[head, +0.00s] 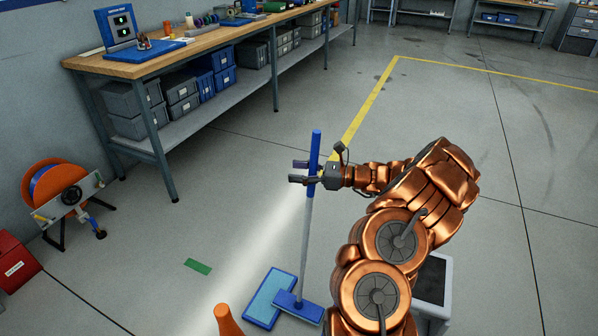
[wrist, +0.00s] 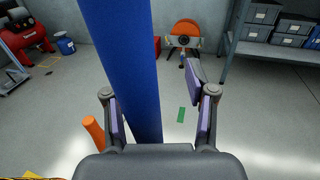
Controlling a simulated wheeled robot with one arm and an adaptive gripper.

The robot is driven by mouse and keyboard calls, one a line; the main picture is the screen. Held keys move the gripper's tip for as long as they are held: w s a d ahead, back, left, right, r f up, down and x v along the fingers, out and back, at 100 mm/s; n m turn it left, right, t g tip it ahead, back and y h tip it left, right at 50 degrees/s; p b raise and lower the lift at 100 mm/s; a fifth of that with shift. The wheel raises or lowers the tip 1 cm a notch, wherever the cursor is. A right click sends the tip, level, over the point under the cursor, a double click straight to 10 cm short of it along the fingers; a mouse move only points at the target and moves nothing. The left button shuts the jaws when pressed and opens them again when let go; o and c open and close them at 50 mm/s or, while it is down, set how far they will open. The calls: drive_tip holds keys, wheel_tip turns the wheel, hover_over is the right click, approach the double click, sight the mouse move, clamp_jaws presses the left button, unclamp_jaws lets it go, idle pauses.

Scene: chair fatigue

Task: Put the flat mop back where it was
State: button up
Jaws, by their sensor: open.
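The flat mop has a blue upper handle (head: 315,152), a grey pole (head: 306,235) and a blue head (head: 297,306) resting on the floor. It stands nearly upright. Beside and partly behind the head lies a flat light-blue rectangle with a darker blue edge (head: 268,293). My gripper (head: 298,173) is open at the lower part of the blue handle. In the wrist view the handle (wrist: 122,60) passes between the open fingers (wrist: 155,90), closer to the left finger, with a clear gap to the right finger. I cannot tell whether the left finger touches it.
A green floor mark (head: 198,266) lies left of the mop. An orange cone (head: 228,321) stands at the front. A workbench (head: 215,40) with bins below, an orange reel (head: 58,188) and a red box (head: 14,262) are on the left. Floor beyond the yellow line (head: 375,95) is mostly clear.

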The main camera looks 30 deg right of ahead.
drive_tip(key=v, duration=1.2)
drive_tip(key=shift+r, duration=0.45)
